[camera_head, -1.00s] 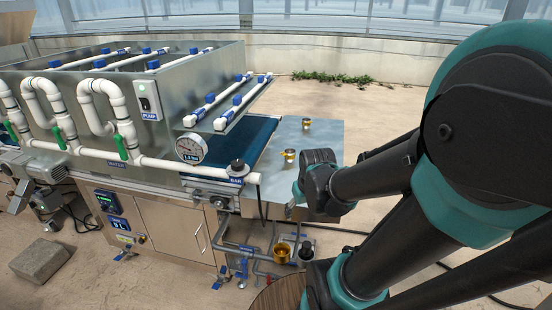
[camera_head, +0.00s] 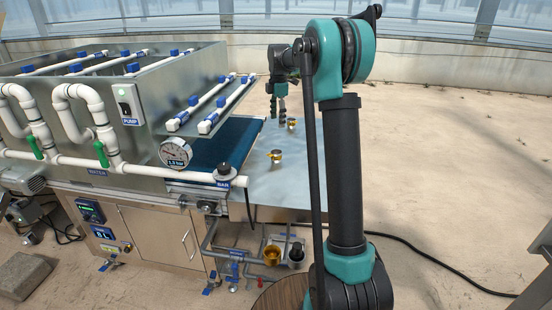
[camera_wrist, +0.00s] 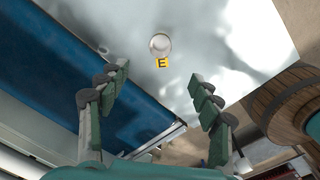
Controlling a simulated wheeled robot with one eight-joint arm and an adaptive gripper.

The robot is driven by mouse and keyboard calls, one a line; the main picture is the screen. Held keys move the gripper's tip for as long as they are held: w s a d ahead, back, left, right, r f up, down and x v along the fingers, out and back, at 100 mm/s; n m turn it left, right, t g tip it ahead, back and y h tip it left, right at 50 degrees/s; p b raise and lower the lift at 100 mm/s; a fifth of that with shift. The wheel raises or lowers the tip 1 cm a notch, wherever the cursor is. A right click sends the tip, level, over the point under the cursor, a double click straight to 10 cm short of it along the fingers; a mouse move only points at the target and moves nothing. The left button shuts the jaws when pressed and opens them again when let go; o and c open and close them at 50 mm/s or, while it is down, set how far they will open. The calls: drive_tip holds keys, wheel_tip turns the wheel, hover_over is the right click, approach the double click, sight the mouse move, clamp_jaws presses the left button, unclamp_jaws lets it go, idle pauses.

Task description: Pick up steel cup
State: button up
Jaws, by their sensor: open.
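Two small cups with yellow tags stand on the bare metal table: a nearer cup (camera_head: 275,156) and a farther cup (camera_head: 292,123). In the wrist view a round, silvery cup (camera_wrist: 160,43) stands on the shiny table, with a yellow tag lettered "E" at its near side. I cannot tell which of the two it is. My gripper (camera_head: 278,111) hangs pointing down, close to the farther cup in the picture. In the wrist view my gripper (camera_wrist: 157,75) has its fingers spread wide, empty, with the cup beyond the gap between the tips.
A blue conveyor belt (camera_head: 222,147) runs left of the metal table (camera_head: 295,185). White pipes (camera_head: 212,113) overhang the belt. A pressure gauge (camera_head: 175,152) sits on the machine's front. A wooden barrel (camera_wrist: 290,98) is at the right in the wrist view. Open floor lies right.

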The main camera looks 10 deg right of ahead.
hover_over(275, 153)
drive_tip(key=s, duration=0.2)
drive_tip(key=f, duration=1.2)
drive_tip(key=shift+d, duration=0.2)
drive_tip(key=shift+a+f, duration=0.15)
drive_tip(key=shift+f, duration=1.2)
drive_tip(key=shift+a+f, duration=0.15)
drive_tip(key=shift+f, duration=1.15)
drive_tip(key=shift+c, duration=0.5)
drive_tip(key=c, duration=1.2)
drive_tip(key=shift+o, duration=0.2)
